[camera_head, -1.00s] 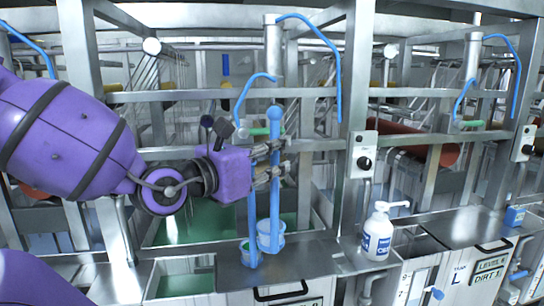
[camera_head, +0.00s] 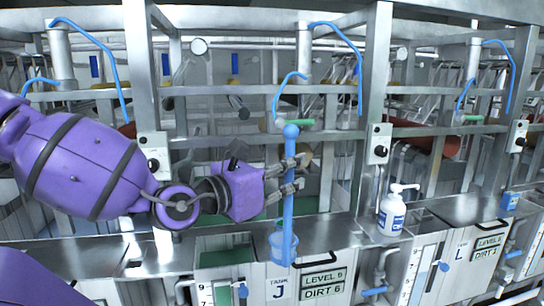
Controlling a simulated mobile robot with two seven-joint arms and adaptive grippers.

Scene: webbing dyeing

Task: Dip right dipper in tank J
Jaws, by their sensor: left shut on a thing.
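My left gripper (camera_head: 292,175) reaches in from the left and is shut on a long blue dipper (camera_head: 289,215). The dipper hangs upright with its round knob on top and its blue cup (camera_head: 283,250) at the bottom. The cup shows in front of the steel ledge above the tank J label (camera_head: 281,289); I cannot tell whether it touches the ledge. Tank J (camera_head: 244,293) has a plate reading LEVEL 9, DIRT 6. Green liquid (camera_head: 225,257) shows in its front opening, and more green lies behind the ledge. My right gripper is out of view.
A white pump bottle (camera_head: 391,212) stands on the ledge to the right, with tank L (camera_head: 460,248) beyond it. Steel uprights (camera_head: 375,100), a switch box (camera_head: 379,144) and blue hoses (camera_head: 350,45) surround the arm.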

